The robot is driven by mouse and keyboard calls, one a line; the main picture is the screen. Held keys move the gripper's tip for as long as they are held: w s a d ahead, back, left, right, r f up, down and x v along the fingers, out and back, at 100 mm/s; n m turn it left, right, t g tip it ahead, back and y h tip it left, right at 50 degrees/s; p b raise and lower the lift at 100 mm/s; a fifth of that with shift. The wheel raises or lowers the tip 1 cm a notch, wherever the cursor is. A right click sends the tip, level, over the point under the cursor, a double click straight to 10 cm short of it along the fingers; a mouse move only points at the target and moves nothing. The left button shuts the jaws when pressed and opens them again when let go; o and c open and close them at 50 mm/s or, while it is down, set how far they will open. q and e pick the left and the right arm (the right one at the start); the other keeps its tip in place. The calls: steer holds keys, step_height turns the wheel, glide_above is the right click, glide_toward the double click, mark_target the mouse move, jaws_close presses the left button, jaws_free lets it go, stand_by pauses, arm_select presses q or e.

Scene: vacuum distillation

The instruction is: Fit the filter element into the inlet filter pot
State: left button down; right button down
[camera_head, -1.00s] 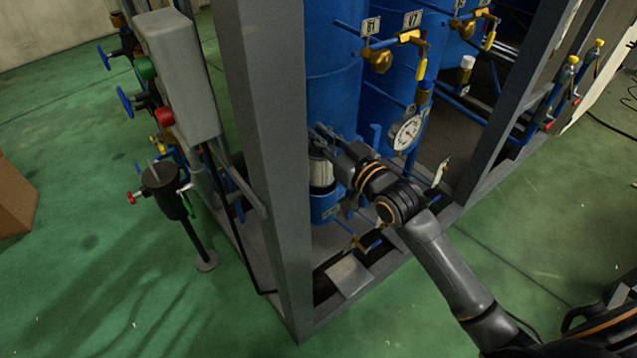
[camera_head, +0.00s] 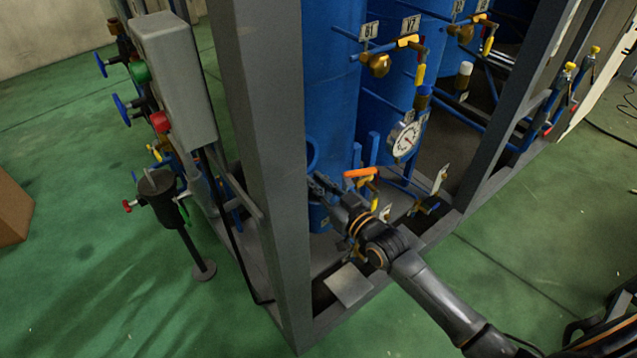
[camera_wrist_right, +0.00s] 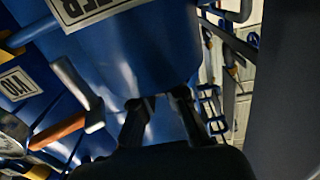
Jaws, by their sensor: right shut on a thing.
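The inlet filter pot (camera_head: 319,217) is the blue vessel low inside the frame, just right of the grey corner post in the head view. My right gripper (camera_head: 316,184) is at the top of the pot, partly against the post's edge. In the right wrist view its two dark fingers (camera_wrist_right: 164,100) reach toward blue surfaces. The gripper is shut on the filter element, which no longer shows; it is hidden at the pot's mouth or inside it. I cannot tell how deep it sits. My left gripper is not in view.
The grey corner post (camera_head: 270,180) stands close left of the gripper. An orange-handled valve (camera_head: 360,173) is close right, with a pressure gauge (camera_head: 405,138) above. Tall blue tanks (camera_head: 333,70) stand behind. Green floor (camera_head: 520,240) is open at right.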

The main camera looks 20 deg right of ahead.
steer(key=c, duration=1.4)
jaws_free()
steer(key=shift+f, duration=0.1)
steer(key=v, duration=1.2)
